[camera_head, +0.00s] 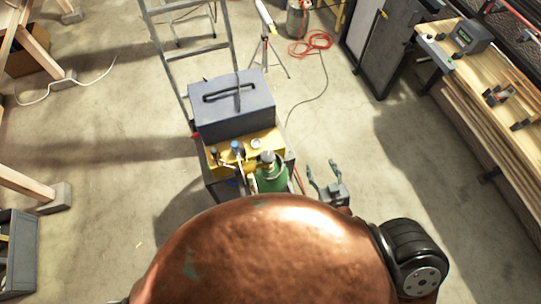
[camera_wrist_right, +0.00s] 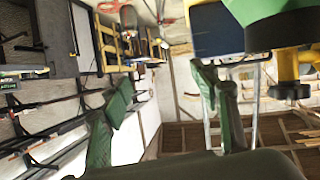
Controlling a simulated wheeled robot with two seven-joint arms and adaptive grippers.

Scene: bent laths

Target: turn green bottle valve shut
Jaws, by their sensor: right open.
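The green bottle (camera_head: 271,179) stands at the front of the yellow cart, with its valve (camera_head: 267,157) on top. My right gripper (camera_head: 325,178) is to the right of the bottle, apart from it, with its two green fingers spread and nothing between them. In the right wrist view the open fingers (camera_wrist_right: 163,85) show, with a green rounded part and yellow fitting (camera_wrist_right: 288,65) at the upper right, outside the fingers; these look like the bottle and its valve. My left gripper is not in view. The bottle's lower part is hidden by my copper-coloured body.
A grey toolbox (camera_head: 235,105) sits on the yellow cart (camera_head: 262,143) behind the bottle. A ladder (camera_head: 187,55) stands behind it. A workbench (camera_head: 490,75) runs along the right. A red hose (camera_head: 310,43) lies at the back.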

